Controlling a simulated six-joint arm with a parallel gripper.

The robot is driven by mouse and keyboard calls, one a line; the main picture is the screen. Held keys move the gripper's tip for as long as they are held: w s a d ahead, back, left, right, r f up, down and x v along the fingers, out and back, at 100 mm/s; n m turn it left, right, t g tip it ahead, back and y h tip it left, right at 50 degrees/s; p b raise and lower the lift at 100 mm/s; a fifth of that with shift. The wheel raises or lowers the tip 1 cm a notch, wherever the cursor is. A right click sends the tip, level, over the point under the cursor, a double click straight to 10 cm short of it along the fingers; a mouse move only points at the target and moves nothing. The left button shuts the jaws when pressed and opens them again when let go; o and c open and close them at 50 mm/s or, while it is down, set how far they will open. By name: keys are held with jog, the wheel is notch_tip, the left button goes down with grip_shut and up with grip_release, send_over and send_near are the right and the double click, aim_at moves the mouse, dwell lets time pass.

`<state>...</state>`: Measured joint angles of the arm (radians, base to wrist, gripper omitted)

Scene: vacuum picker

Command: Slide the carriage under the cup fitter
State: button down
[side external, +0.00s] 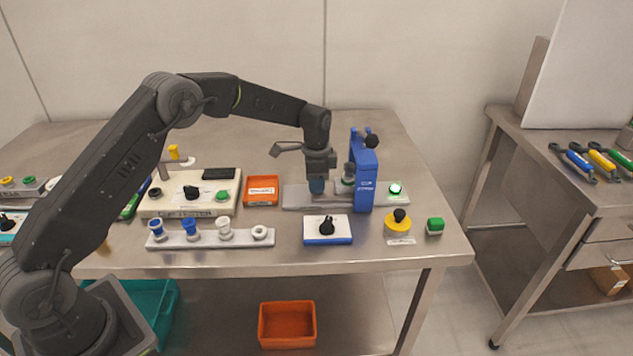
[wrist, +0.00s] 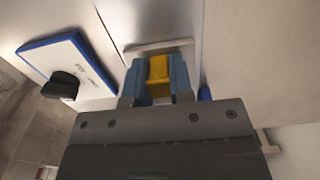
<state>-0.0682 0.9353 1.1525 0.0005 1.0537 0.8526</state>
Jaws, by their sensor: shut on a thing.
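My gripper (side external: 317,186) is low over the left part of a grey rail (side external: 296,200), to the left of the blue cup fitter (side external: 364,185). In the wrist view, its blue-grey fingers (wrist: 158,82) are shut on a yellow block (wrist: 159,72), which looks like the carriage's handle. A pale plate (wrist: 165,47) shows just beyond the block. The rest of the carriage is mostly hidden by the gripper in the side view. A grey cylindrical part (side external: 348,174) shows between my gripper and the fitter's post; I cannot tell what it is fixed to. The fitter has a black knob (side external: 372,141) on top.
A green-lit lamp (side external: 395,189) is at the rail's right end. A white-and-blue box with a black knob (side external: 327,229) stands in front. An orange tray (side external: 262,190) and a rack of cups (side external: 205,240) lie left.

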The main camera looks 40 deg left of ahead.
aim_at(330, 191)
jog(key=shift+w, duration=0.1)
jog(key=shift+w+d, duration=1.2)
jog(key=shift+d, duration=0.05)
jog(key=shift+r, duration=0.1)
jog(key=c, duration=1)
grip_release()
notch_tip(330, 191, up, 14)
